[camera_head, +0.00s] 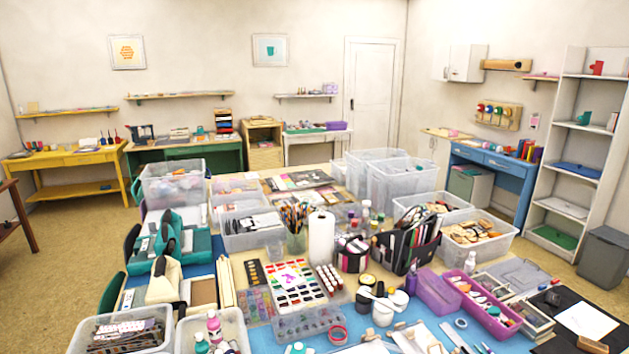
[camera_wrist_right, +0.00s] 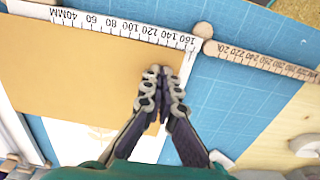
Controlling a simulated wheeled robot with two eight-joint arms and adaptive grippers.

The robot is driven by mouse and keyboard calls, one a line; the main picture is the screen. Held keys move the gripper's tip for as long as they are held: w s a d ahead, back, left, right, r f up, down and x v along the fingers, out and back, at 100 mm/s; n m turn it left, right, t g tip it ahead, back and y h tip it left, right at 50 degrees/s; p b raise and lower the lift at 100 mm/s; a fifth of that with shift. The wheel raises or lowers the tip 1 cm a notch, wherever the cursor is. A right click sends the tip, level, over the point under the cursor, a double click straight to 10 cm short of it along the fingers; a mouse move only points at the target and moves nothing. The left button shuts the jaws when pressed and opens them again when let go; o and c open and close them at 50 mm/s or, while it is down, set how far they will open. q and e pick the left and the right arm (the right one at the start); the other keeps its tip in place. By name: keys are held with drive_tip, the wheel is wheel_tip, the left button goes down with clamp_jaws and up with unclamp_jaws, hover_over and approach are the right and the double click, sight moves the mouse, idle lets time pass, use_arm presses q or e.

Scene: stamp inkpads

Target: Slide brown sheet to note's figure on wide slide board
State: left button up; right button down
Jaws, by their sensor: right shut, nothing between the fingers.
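In the right wrist view the brown sheet (camera_wrist_right: 80,75) lies flat along a white scale (camera_wrist_right: 110,25). The scale is marked in mm, with figures from 40 to about 160 beside the sheet. The sheet's right edge ends near the 160 mark. My right gripper (camera_wrist_right: 163,72) is shut and empty, with its fingertips over the sheet close to that right edge. I cannot tell whether they touch it. A round wooden knob (camera_wrist_right: 208,30) sits just right of the sheet's far corner. I cannot pick out the note or its figure. My left gripper is not in view.
A blue gridded mat (camera_wrist_right: 235,95) is bare right of the sheet, and a second scale (camera_wrist_right: 265,62) continues rightward. White paper (camera_wrist_right: 75,140) shows below the sheet. In the head view the table is crowded with clear bins (camera_head: 390,180), a paper roll (camera_head: 321,238) and a purple tray (camera_head: 485,305).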

drive_tip(key=shift+s+d, duration=0.35)
drive_tip(key=shift+s, duration=0.1)
idle(0.3)
drive_tip(key=shift+s+d, duration=0.15)
drive_tip(key=shift+s+d, duration=0.1)
drive_tip(key=shift+d, duration=0.1)
idle(0.6)
drive_tip(key=shift+s+d+f+b, duration=0.1)
drive_tip(key=shift+b, duration=0.25)
drive_tip(key=shift+s+d, duration=0.15)
drive_tip(key=shift+d, duration=0.05)
idle(0.4)
drive_tip(key=shift+s+d, duration=0.1)
idle(0.4)
